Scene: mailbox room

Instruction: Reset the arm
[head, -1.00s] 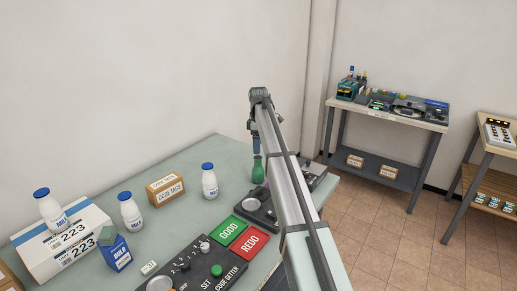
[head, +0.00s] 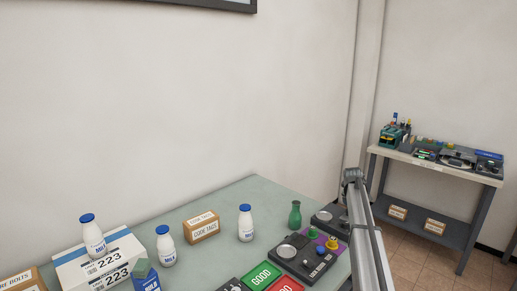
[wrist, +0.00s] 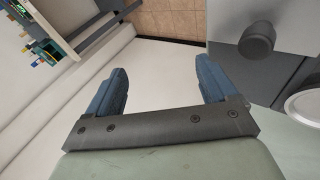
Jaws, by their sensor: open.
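My gripper (wrist: 164,88) shows in the wrist view with its two blue fingers spread apart and nothing between them. Beyond the fingers are a pale wall, some tiled floor and a grey device at the right. In the head view my arm rises at the right, past the right end of the table (head: 190,228); the fingers themselves cannot be made out there.
A green vase (head: 295,215) stands beside the dark control panel (head: 312,262), just left of my arm. Milk bottles (head: 245,224), a Cube Tacs box (head: 201,227) and a white box (head: 75,272) stand further left. A side bench (head: 440,165) stands at the back right.

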